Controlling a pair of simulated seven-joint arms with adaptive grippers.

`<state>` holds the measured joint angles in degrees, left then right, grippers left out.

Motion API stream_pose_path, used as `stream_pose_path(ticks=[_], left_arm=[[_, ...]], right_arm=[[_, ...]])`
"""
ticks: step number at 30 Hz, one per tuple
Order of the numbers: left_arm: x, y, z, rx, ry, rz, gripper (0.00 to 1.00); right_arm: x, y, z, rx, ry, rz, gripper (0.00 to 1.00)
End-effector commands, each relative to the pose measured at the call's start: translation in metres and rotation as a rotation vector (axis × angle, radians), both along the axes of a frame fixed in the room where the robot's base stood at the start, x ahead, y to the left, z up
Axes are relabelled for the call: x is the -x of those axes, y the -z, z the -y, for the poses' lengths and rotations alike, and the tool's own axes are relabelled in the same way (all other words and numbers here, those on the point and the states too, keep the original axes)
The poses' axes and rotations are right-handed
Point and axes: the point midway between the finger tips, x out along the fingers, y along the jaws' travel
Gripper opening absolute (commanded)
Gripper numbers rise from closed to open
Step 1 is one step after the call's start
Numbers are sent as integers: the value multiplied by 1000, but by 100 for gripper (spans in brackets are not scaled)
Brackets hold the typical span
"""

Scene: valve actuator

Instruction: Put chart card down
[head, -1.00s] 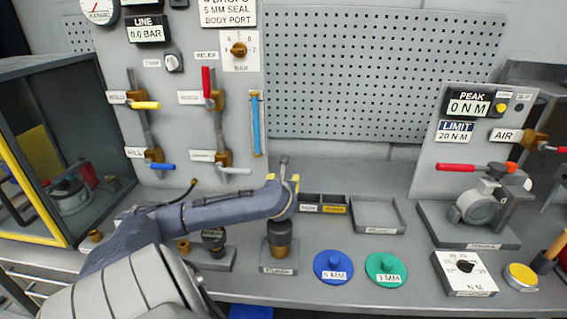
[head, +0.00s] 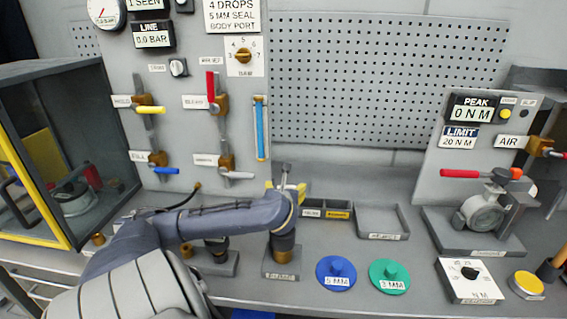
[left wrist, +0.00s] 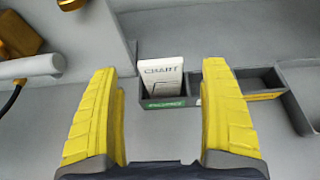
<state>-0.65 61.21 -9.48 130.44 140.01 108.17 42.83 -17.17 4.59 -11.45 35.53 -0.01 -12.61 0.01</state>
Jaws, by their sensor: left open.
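The white chart card (left wrist: 162,76) stands in a small grey compartment (left wrist: 166,103) with a green label in the left wrist view. Its lower part is hidden by the compartment's front wall. My left gripper (left wrist: 160,88) is open, with one yellow finger on each side of the card in the picture and clear space between finger and card. In the head view my left gripper (head: 286,188) is at the back of the bench, at the left end of the compartment row, and the card cannot be made out there. My right gripper is not in view.
More compartments (head: 326,203) and a shallow grey tray (head: 382,234) lie to the right. A blue disc (head: 336,272) and a green disc (head: 389,275) lie in front. The valve panel (head: 186,108) rises behind on the left. A yellow-framed cabinet (head: 60,150) stands far left.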

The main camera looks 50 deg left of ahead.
Motion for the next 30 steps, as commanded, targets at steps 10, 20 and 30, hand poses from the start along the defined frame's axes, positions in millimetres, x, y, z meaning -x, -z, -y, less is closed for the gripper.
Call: stream_pose_path(ticks=[10,20,30], left_arm=[[33,-20,33,0,1,2,79],[44,-25,43,1,1,1,79],[44,-25,43,1,0,1,79]], right_arm=[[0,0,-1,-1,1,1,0],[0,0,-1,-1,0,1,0],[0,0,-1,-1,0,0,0]])
